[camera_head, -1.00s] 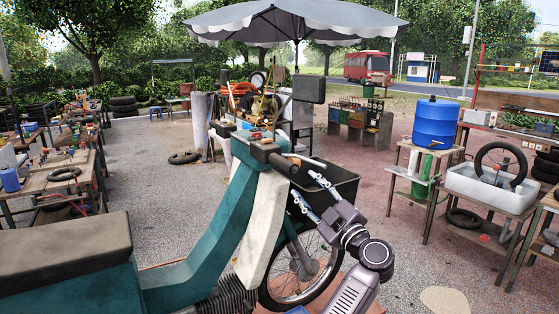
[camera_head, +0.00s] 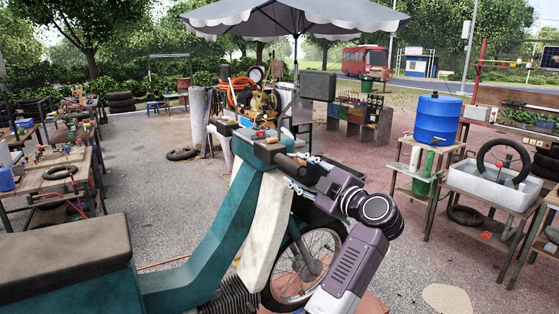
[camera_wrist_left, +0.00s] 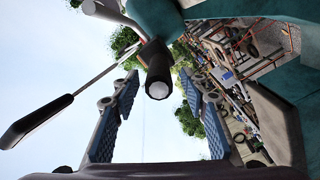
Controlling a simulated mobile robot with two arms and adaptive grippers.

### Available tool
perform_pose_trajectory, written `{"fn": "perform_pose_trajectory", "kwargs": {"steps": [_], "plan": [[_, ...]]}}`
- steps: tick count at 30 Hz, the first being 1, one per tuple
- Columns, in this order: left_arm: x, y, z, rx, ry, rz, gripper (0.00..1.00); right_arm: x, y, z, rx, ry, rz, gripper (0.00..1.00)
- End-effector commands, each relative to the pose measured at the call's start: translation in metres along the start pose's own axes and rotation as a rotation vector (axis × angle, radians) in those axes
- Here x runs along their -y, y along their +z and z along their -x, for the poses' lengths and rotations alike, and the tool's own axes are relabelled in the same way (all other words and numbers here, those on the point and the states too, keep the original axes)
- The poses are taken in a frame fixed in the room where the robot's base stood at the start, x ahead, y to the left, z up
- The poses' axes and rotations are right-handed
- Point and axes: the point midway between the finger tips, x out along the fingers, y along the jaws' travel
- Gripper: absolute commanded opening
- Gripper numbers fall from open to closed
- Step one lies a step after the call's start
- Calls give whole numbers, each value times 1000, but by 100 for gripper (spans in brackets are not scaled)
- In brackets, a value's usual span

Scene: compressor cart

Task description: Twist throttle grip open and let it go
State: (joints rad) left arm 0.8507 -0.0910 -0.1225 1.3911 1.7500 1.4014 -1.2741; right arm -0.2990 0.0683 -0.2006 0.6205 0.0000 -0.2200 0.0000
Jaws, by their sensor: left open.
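The teal motorbike (camera_head: 215,235) stands in front of me with its handlebar toward the middle of the head view. The dark throttle grip (camera_head: 288,163) sticks out at the bar's near right end. My left gripper (camera_head: 298,171) is open at the grip, one finger above it and one below. In the left wrist view, the round end of the grip (camera_wrist_left: 158,82) faces the camera between the tips of the two blue finger pads (camera_wrist_left: 160,98), with gaps on both sides. Whether the fingers reach alongside the grip is hard to tell. My right gripper is not in view.
A black mirror (camera_head: 318,86) stands above the handlebar; it shows in the left wrist view (camera_wrist_left: 35,120) with its stem beside the fingers. The front wheel (camera_head: 305,265) is below my arm. A wooden stand with a blue barrel (camera_head: 437,120) is to the right.

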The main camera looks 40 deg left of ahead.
Motion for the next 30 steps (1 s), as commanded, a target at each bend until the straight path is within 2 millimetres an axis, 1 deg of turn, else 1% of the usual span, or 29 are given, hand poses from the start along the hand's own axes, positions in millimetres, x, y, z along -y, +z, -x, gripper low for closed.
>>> {"fn": "perform_pose_trajectory", "kwargs": {"steps": [4,12,15,19,26,27,30], "plan": [[-2,-3,-15,-4,0,-3,41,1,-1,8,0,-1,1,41],[-3,-3,-58,-3,1,-4,41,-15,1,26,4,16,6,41],[-2,-2,-69,-2,0,-4,41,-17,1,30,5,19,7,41],[0,-1,-76,-1,0,-1,41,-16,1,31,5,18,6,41],[0,0,-77,0,1,-1,41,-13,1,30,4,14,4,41],[0,0,-77,0,1,-1,40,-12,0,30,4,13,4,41],[0,0,-77,0,1,-1,29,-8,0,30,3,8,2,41]]}}
